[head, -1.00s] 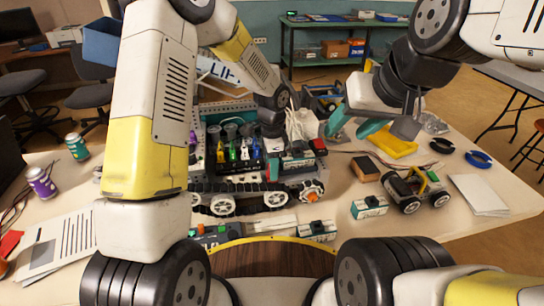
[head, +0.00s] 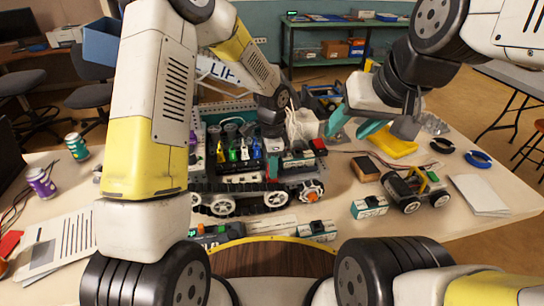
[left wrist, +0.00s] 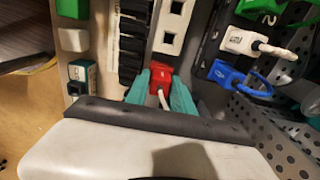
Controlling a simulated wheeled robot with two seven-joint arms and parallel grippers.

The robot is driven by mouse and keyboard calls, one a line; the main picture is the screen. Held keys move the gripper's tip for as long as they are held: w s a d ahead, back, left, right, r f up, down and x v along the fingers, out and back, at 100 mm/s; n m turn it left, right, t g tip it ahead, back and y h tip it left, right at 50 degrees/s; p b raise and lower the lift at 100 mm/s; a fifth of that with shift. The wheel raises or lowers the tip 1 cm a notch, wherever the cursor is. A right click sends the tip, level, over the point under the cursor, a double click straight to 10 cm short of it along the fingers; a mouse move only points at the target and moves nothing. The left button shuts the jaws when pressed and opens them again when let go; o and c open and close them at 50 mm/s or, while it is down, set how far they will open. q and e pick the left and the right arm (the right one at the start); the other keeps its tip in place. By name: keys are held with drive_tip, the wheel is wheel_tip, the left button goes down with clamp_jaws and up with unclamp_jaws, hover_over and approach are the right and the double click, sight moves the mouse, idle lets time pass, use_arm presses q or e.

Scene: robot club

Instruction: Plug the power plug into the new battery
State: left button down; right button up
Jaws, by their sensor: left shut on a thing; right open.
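My left gripper (left wrist: 160,92) is shut on a red plug (left wrist: 160,80) with a white cable, seen in the left wrist view. The plug is at the near end of a white block with dark square sockets (left wrist: 171,27); I cannot tell whether it is seated. In the head view my left gripper reaches down into the tracked robot (head: 245,197), its fingertips mostly hidden. A teal-and-white battery (head: 298,160) sits in the robot's right part; I cannot tell whether it is the new one. My right gripper (head: 352,124) is open and empty, above the table right of the robot.
Similar teal-labelled blocks lie at the front (head: 318,231) and right (head: 370,207) of the table. A small wheeled car (head: 415,190), a yellow tray (head: 393,144) and white papers (head: 480,195) are at the right. White (left wrist: 243,42) and blue (left wrist: 226,74) plugs are beside the held plug.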

use_arm(q)
drive_tip(key=shift+r, duration=0.15)
drive_tip(key=shift+r, duration=1.85)
drive_tip(key=c, duration=1.9)
unclamp_jaws()
clamp_jaws()
